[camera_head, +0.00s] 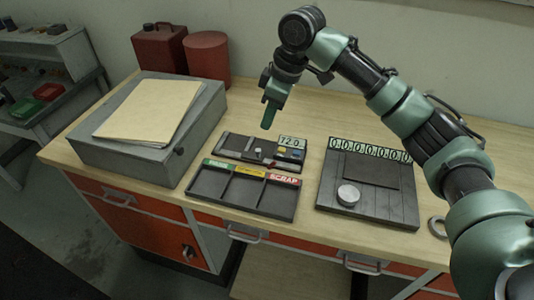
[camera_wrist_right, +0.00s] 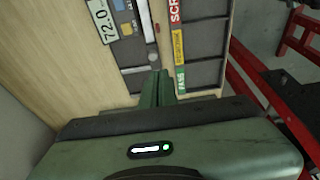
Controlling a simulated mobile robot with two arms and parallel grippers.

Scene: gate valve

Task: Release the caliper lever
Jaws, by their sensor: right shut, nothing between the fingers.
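The caliper station is a dark flat panel (camera_head: 236,147) at the middle of the bench, with a "72.0" display (camera_head: 291,142). A small pale knob (camera_head: 258,150) sits on it; I cannot tell whether this is the lever. The wrist view shows the display (camera_wrist_right: 102,20), a pale slide bar (camera_wrist_right: 146,20) and a round grey knob (camera_wrist_right: 152,57) just beyond my fingertips. My right gripper (camera_head: 268,126) is shut and empty, pointing down above the panel's back edge. In the wrist view its green fingers (camera_wrist_right: 157,76) are together. My left gripper is not in view.
A three-compartment sorting tray (camera_head: 243,190) with green, yellow and red labels lies in front. A grey box with folders (camera_head: 150,108) stands left, red cans (camera_head: 207,55) behind. A counter board (camera_head: 372,185) with a silver disc (camera_head: 348,194) lies right, near a metal ring (camera_head: 437,227).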

